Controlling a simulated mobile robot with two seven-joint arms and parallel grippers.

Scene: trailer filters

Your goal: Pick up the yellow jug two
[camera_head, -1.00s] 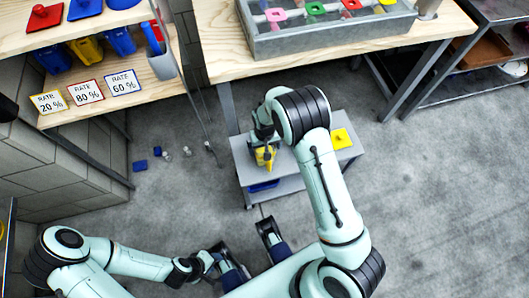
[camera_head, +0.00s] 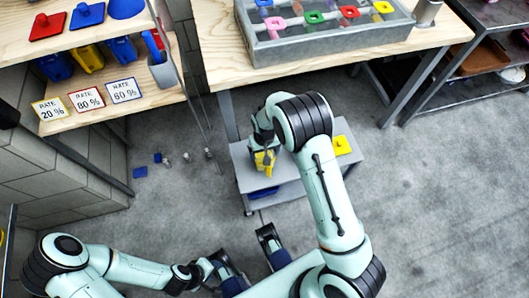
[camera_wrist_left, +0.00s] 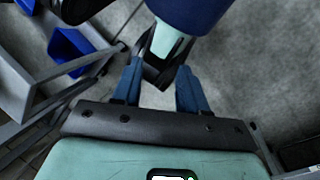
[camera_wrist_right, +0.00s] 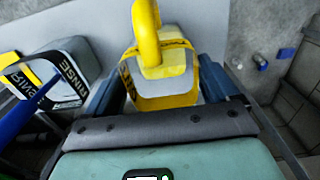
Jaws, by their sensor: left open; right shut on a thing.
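A jug with a yellow handle, yellow top and yellow band (camera_head: 264,160) is at the left part of the small grey cart (camera_head: 318,171). In the right wrist view its grey body, yellow band and handle (camera_wrist_right: 148,40) stand between the fingers. My right gripper (camera_wrist_right: 158,88) is shut on this jug. In the head view the right arm hides part of it, and I cannot tell whether its base touches the cart. My left gripper (camera_wrist_left: 158,88) is open and empty, low over the floor in front of my body, and it also shows in the head view (camera_head: 248,252).
A grey container marked RINSE (camera_wrist_right: 72,75) stands beside the jug. A yellow square (camera_head: 342,145) lies on the cart's right. A wooden bench with a grey tray (camera_head: 335,38) is behind. The left shelf holds blue jugs (camera_head: 122,50) and a yellow one (camera_head: 88,57). The right floor is clear.

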